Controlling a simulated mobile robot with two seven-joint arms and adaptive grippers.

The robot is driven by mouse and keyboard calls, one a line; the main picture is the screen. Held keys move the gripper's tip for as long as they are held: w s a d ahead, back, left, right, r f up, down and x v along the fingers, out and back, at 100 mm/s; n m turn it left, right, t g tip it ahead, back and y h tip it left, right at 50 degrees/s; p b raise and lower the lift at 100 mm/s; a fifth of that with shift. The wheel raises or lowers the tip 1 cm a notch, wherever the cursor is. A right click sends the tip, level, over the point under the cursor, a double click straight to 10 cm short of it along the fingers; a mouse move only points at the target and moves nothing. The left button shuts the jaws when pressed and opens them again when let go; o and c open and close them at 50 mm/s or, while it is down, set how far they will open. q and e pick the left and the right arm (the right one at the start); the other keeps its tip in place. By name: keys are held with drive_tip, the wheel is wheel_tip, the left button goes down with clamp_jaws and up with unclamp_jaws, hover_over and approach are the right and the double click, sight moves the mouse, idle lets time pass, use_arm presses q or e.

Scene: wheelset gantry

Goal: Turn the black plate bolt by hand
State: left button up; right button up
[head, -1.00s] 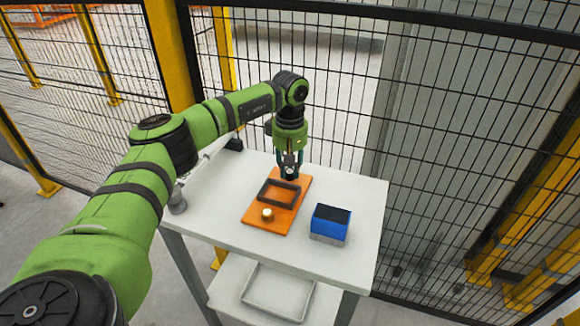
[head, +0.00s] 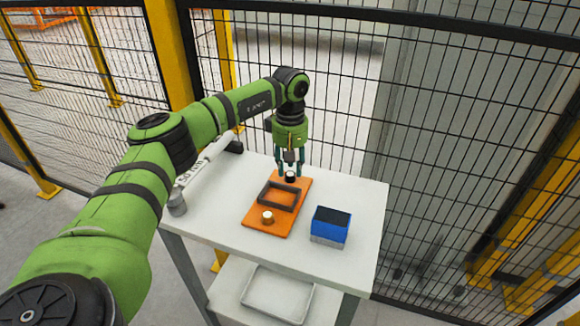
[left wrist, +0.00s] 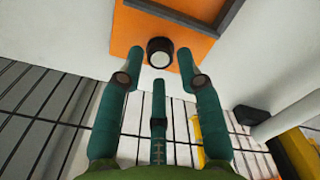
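The black plate bolt (head: 290,177) stands at the far end of the orange plate (head: 254,222). It is a short black cylinder with a pale top, and it also shows in the left wrist view (left wrist: 160,52). My left gripper (head: 289,170) points down above it with its teal fingers spread. In the left wrist view the fingers (left wrist: 161,80) are open with nothing between them, and the bolt lies just past the fingertips, apart from them. My right gripper is in neither view.
A blue box (head: 328,228) stands to the right on the white table (head: 362,205). A grey-white tube (head: 208,160) lies at the left. Mesh fencing runs behind.

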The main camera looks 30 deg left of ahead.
sight(290, 174)
use_arm(q)
wheel_tip(290, 174, up, 11)
idle(0.3)
drive_tip(key=shift+s+r, duration=0.1)
